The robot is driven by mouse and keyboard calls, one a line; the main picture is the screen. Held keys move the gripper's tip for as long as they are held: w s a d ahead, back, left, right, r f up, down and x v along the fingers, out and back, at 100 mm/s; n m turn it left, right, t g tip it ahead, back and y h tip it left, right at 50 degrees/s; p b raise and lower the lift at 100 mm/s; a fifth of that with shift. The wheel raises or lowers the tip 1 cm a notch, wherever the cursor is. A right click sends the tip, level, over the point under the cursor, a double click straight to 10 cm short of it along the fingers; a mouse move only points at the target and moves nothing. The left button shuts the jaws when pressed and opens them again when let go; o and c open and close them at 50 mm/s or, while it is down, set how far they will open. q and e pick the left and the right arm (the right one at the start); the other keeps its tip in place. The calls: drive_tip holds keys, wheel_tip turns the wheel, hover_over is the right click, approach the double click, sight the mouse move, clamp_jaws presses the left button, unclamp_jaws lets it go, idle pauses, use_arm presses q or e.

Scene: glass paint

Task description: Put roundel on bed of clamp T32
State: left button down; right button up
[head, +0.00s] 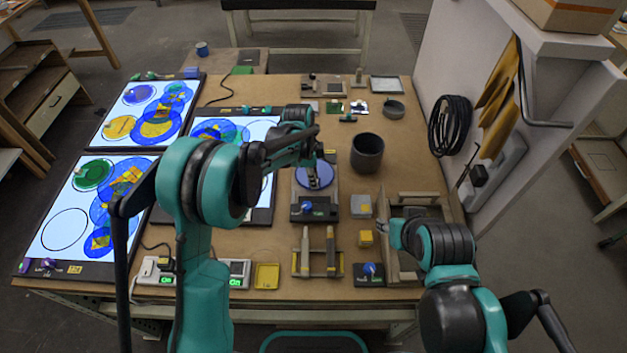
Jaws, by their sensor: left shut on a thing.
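A blue roundel (324,180) lies flat at the middle of the table, over the bed of a grey clamp-like fixture (332,209) with a dark front and a blue knob. I cannot read its label or tell whether the roundel touches the bed. My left gripper (314,181) reaches in from above, shut on the roundel and hiding part of it. My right gripper (396,235) is lower right, by a wooden tray (434,198); its fingers are too small to tell open from shut.
Lit panels (67,230) with blue, yellow and green glass fill the left. A wooden-railed stand (318,272), a yellow block (366,239) and a blue-knobbed box (369,280) are in front. Bare table lies right of the pot.

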use_arm(q)
drive_tip(key=shift+f, duration=0.3)
drive_tip(key=c, duration=1.4)
unclamp_jaws()
drive_tip(key=shift+r, duration=0.5)
drive_tip(key=s+a+r+n+t+p, duration=0.1)
drive_tip(key=s+a+r+n, duration=0.15)
drive_tip(key=r, duration=0.55)
drive_tip(key=s+a+r+n+p, duration=0.1)
drive_tip(key=a+r+p, duration=0.15)
drive_tip(key=r, duration=0.55)
drive_tip(key=s+a+n+t, duration=0.2)
drive_tip(key=s+a+n, duration=0.2)
drive_tip(key=s, duration=0.2)
drive_tip(key=s+a+r+n+t+y, duration=0.1)
drive_tip(key=s+a+n+t, duration=0.1)
drive_tip(key=s+a+n, duration=0.2)
drive_tip(key=s+a+n+t, duration=0.2)
drive_tip(key=s+a+n, duration=0.2)
drive_tip(key=s, duration=0.6)
drive_tip(key=shift+s+a+r+n+y+b, duration=0.15)
drive_tip(key=shift+n+y+b, duration=0.05)
drive_tip(key=shift+n, duration=0.45)
drive_tip(key=shift+s+a+r+n+y+b, duration=0.1)
drive_tip(key=shift+a+n+y+b, duration=0.1)
drive_tip(key=shift+n, duration=0.4)
